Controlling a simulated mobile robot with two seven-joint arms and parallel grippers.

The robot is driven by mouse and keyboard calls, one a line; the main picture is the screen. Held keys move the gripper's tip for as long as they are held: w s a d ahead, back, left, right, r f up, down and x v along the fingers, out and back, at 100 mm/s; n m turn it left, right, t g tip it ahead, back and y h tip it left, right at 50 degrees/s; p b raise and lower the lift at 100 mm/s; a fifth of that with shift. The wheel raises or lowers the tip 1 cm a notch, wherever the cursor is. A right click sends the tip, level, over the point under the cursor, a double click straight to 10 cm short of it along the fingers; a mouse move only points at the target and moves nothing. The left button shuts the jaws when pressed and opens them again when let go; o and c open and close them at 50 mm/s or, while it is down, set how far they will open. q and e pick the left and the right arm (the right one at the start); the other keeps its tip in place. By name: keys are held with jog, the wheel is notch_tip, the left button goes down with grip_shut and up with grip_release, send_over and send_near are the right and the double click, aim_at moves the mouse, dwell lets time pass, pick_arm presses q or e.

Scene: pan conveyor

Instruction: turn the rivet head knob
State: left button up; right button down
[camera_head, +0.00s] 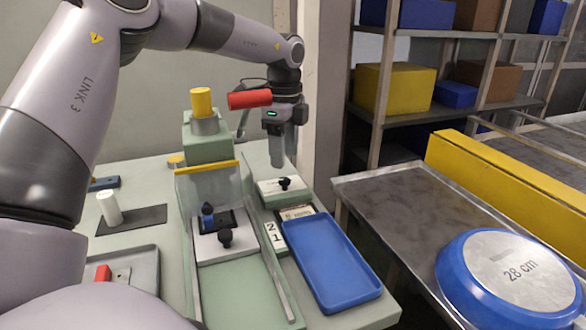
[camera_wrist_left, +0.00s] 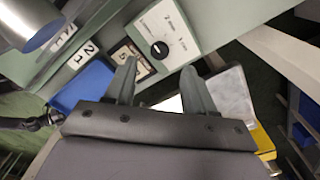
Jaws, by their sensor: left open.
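A black knob (camera_head: 284,184) sits on a small white-faced box (camera_head: 268,191) on the right of the green bench. In the left wrist view the black knob (camera_wrist_left: 159,49) is on a white plate (camera_wrist_left: 168,32) with small printed marks around it. I take it for the rivet head knob; the print is too small to read surely. My left gripper (camera_head: 278,163) points down above the box, apart from the knob. In the left wrist view its two fingers (camera_wrist_left: 159,67) are spread and empty, with the knob just beyond the gap between the tips. My right gripper is not in view.
A green press (camera_head: 207,145) with a yellow cap and red handle (camera_head: 250,99) stands left of the box. A blue tray (camera_head: 332,262) and number plates lie in front. A blue pan (camera_head: 510,275) rests on the metal table (camera_head: 385,190) at right.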

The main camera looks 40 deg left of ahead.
aim_at(284, 179)
pick_arm(q)
jog(key=shift+f, duration=2.8)
grip_shut()
